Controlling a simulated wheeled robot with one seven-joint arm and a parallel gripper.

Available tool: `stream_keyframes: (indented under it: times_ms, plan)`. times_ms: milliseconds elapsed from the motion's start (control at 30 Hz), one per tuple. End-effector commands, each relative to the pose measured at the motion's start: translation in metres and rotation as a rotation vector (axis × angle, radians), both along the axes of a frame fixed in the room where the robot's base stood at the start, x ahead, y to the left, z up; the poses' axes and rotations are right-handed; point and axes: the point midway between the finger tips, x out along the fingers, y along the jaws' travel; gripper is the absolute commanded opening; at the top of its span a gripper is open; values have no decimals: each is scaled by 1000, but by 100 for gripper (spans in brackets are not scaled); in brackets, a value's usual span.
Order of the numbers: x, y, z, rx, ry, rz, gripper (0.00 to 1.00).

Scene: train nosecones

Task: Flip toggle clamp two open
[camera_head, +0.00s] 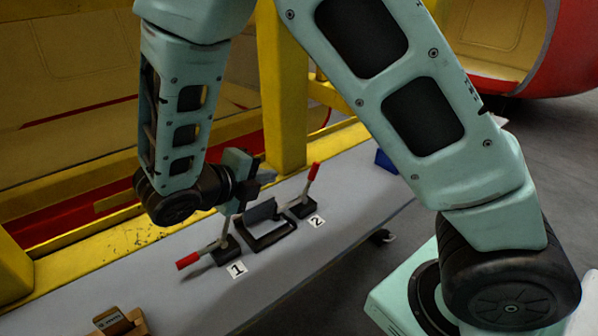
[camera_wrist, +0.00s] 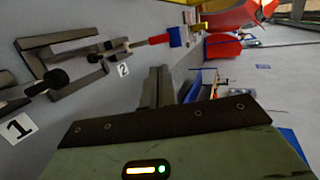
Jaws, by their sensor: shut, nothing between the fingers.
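Toggle clamp two (camera_head: 302,208) stands on the grey table beside the label "2" (camera_head: 316,221). Its red-tipped handle (camera_head: 313,172) points up and leans slightly right in the head view. In the wrist view the same red handle (camera_wrist: 157,40) shows at upper middle, near the label "2" (camera_wrist: 123,69). My gripper (camera_head: 266,177) is above the table, left of clamp two's handle and apart from it. Its fingers (camera_wrist: 157,88) are together with nothing between them, and the handle is outside them.
Toggle clamp one (camera_head: 226,250) stands nearer, its red handle (camera_head: 188,261) lying low to the left. A dark rectangular frame (camera_head: 272,241) lies between the clamps. A yellow post (camera_head: 283,90) rises behind my gripper. A brown holder (camera_head: 122,322) sits at the front left.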

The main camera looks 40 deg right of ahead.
Motion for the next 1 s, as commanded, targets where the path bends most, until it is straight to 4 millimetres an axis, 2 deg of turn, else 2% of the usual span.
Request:
stream_keyframes:
  times_ms: [167,267,700,833,1000]
  plan:
    - [1,-4,-1,1,0,-1,0]
    - [3,-13,-5,-1,1,-3,0]
    - [21,-89,-41,0,3,-6,0]
    - [26,-107,-49,0,3,-5,0]
    - [30,-120,-56,2,0,-2,0]
